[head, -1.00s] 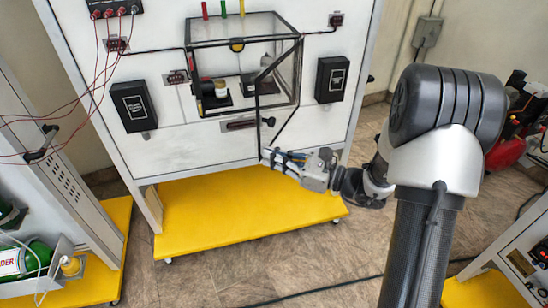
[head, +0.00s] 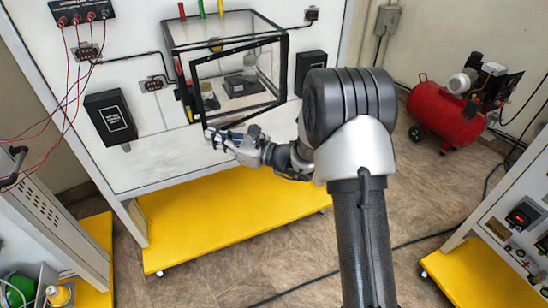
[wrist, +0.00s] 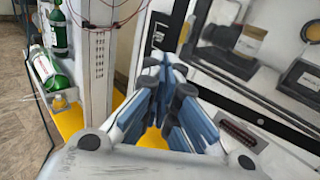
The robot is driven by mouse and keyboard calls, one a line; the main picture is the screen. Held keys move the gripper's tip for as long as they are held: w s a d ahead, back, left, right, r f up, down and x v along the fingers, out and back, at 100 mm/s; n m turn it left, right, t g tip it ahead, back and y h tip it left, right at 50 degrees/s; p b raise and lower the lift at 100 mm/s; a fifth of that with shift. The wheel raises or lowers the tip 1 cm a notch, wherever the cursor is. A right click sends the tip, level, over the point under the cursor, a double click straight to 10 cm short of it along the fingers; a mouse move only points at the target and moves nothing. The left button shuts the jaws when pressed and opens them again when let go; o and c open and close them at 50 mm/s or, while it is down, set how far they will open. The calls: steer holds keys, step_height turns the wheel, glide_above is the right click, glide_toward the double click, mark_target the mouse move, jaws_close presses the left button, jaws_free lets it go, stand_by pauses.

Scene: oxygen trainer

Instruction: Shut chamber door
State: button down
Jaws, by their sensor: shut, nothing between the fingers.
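The chamber (head: 225,18) is a clear box with a black frame on the white panel. Its door (head: 238,47) is a clear pane in a black frame at the front, hinged at the right. The door's left edge stands a little out from the chamber's left front edge, so it looks slightly ajar. My gripper (head: 208,135) is shut and empty, just below the door's lower left corner. I cannot tell whether it touches the door. In the wrist view, my gripper's blue-padded fingers (wrist: 165,105) lie left of a dark frame bar.
Small items, including a labelled jar (wrist: 252,40), sit inside the chamber. Black boxes (head: 110,117) flank it. A yellow base (head: 235,215) juts out below. A red compressor (head: 440,115) stands at the right, and another yellow-based stand (head: 485,270) is at the front right. Red cables hang at the left.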

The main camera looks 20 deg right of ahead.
steer(key=shift+w+a, duration=0.3)
steer(key=shift+w, duration=0.4)
steer(key=shift+w+a, duration=0.25)
steer(key=shift+w, duration=0.4)
steer(key=shift+w+a, duration=0.3)
steer(key=shift+w, duration=0.4)
steer(key=shift+d, duration=0.1)
